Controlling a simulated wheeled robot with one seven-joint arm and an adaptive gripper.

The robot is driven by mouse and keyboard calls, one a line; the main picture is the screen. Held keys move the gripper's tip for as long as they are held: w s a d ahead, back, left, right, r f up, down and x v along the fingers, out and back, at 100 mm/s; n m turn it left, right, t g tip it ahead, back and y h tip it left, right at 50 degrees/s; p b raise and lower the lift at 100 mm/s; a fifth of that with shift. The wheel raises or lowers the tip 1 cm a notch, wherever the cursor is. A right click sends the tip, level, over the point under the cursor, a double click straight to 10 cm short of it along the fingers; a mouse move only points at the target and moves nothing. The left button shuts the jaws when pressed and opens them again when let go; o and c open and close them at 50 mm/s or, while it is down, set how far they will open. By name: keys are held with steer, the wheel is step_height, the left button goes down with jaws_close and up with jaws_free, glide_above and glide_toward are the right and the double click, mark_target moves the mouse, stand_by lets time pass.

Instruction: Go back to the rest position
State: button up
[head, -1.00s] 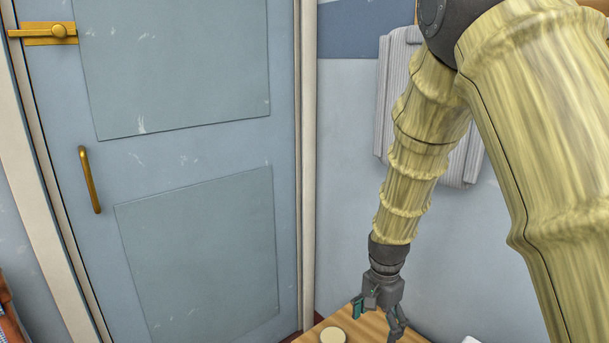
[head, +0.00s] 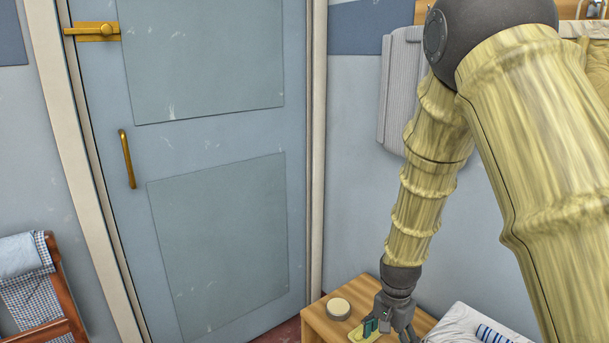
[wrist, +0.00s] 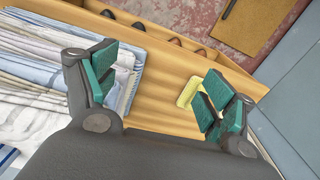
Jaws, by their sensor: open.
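My gripper (head: 385,325) hangs at the end of my arm above a wooden surface (head: 322,321), low in the head view. In the wrist view my gripper (wrist: 158,90) shows two grey fingers with green pads, spread wide apart with nothing between them. A yellow block-like item (wrist: 188,92) lies on the wooden surface beside the right finger, partly hidden by it. It also shows next to the fingers in the head view (head: 356,336). I cannot tell whether the finger touches it.
A round cream-topped item (head: 338,307) stands on the wood left of my gripper. Folded cloths (wrist: 40,65) lie to the other side. A blue door (head: 215,140) with a brass handle stands behind. A wooden-framed item with checked cloth (head: 30,290) is at far left.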

steer(key=s+d+f+n, duration=0.2)
steer(key=s+f+n, duration=0.2)
steer(key=s+f, duration=1.1)
steer(key=s+f+n, duration=0.3)
steer(key=s+f, duration=0.3)
steer(key=s, duration=0.4)
steer(key=s+f+n, duration=0.2)
steer(key=s+f, duration=0.4)
steer(key=s, duration=0.3)
step_height(320, 180, down, 10)
steer(key=b, duration=1)
step_height(320, 180, up, 29)
steer(key=p, duration=2.8)
steer(key=shift+d+p, duration=0.2)
steer(key=shift+p, duration=0.2)
steer(key=shift+w, duration=0.1)
